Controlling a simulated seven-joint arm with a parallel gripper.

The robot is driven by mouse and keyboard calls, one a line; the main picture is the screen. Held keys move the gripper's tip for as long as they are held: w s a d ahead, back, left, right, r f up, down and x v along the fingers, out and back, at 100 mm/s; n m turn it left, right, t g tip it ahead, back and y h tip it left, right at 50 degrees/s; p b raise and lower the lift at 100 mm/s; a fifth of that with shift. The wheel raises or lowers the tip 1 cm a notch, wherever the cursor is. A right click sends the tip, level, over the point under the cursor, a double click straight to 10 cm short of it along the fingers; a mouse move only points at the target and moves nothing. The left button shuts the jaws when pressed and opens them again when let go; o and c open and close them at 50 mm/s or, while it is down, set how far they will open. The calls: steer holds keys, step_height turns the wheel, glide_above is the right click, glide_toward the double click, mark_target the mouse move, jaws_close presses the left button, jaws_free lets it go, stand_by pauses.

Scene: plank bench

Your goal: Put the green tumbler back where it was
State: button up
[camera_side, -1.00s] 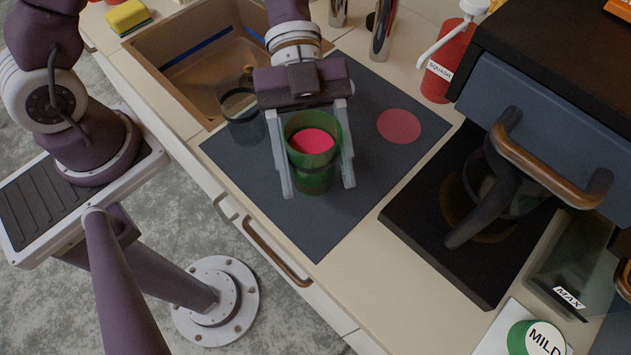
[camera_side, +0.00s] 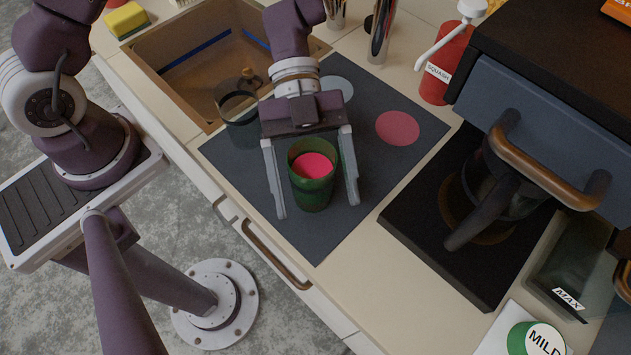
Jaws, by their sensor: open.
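The green tumbler (camera_side: 313,195) stands upright on the dark mat (camera_side: 310,238), with something pink inside it. My gripper (camera_side: 316,209) is around it from above, with one finger to its left and one to its right. The fingers are open, with a clear gap at the left finger and a narrower one at the right. A red disc (camera_side: 397,128) lies flat on the mat to the right of the tumbler. A pale grey disc (camera_side: 336,90) lies further back, partly hidden by my gripper.
A dark see-through glass (camera_side: 238,106) stands at the mat's left edge beside the sink (camera_side: 190,75). A red squash bottle (camera_side: 445,70) is at the back right. A black coffee machine with a jug (camera_side: 490,190) stands to the right. The front of the mat is clear.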

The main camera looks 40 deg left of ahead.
mark_target(306, 141)
steer(key=shift+w+a+r, duration=0.1)
steer(key=shift+r, duration=0.15)
steer(key=v, duration=1.1)
steer(key=shift+w+a+r, duration=0.1)
steer(key=shift+w+a, duration=0.1)
steer(key=shift+a, duration=0.1)
steer(key=w+d+r+n+t, duration=0.2)
steer(key=w+r+n+t, duration=0.35)
steer(key=w+t, duration=0.5)
steer(key=w+a+r+n+t+y, duration=0.4)
steer(key=a+r+n+t+y, duration=0.45)
steer(key=a+r, duration=0.3)
steer(key=s+a+f+n+g+y, duration=0.1)
steer(key=s+a+n+g+y, duration=0.1)
steer(key=s+a+n, duration=0.35)
steer(key=s+a+f+n+g+y, duration=0.1)
steer(key=s+a+n+g+y, duration=0.15)
steer(key=s, duration=0.55)
steer(key=s+d+f+n+g+h, duration=0.1)
steer(key=s, duration=0.4)
steer(key=s+d+f+n+g+h, duration=0.1)
steer(key=s+d+f, duration=0.1)
steer(key=s, duration=0.4)
steer(key=shift+d+f+n+h, duration=0.2)
steer(key=shift+d+n+h, duration=0.15)
steer(key=shift+n+h, duration=0.05)
